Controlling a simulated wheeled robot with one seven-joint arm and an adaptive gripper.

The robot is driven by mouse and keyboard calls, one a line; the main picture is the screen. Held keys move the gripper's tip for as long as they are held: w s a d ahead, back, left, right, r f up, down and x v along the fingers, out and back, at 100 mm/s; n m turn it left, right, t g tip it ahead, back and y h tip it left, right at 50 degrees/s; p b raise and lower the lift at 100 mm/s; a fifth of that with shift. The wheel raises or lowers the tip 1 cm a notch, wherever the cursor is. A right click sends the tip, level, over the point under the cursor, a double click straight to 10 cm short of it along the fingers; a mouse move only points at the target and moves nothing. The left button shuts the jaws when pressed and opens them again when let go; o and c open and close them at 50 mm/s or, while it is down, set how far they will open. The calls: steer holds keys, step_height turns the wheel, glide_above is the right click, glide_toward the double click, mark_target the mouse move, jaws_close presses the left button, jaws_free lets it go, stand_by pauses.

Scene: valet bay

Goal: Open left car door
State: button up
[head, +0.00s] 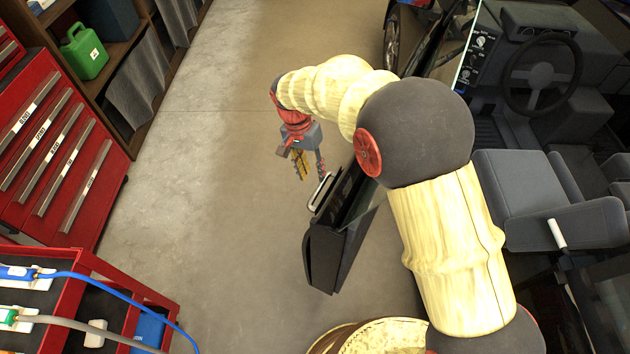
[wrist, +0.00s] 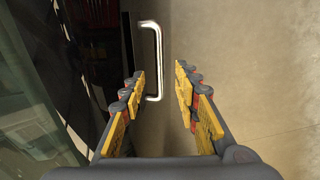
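The left car door (head: 337,240) is a dark panel standing swung out from the car, with floor visible between it and the seat. My arm hides part of it. Its pale bar handle (head: 320,191) is on the outer face, and the handle also shows in the wrist view (wrist: 157,62) as a silvery U-shaped bar. My gripper (head: 310,177) is beside the handle at the outer side of the door. In the wrist view my gripper (wrist: 160,76) is open, with the handle's bar between the fingertip lines, nearer the left finger. I cannot tell whether that finger touches it.
The car interior shows at the right, with a steering wheel (head: 541,74) and a grey seat (head: 520,188). A red drawer cabinet (head: 60,140) and a shelf with a green can (head: 84,51) stand at the left. A red cart (head: 85,265) is lower left. Clear floor lies between.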

steer(key=r, duration=0.3)
steer(key=a+r, duration=0.1)
steer(key=r, duration=0.1)
steer(key=shift+w, duration=0.2)
steer(key=shift+d+r, duration=0.1)
steer(key=c, duration=0.4)
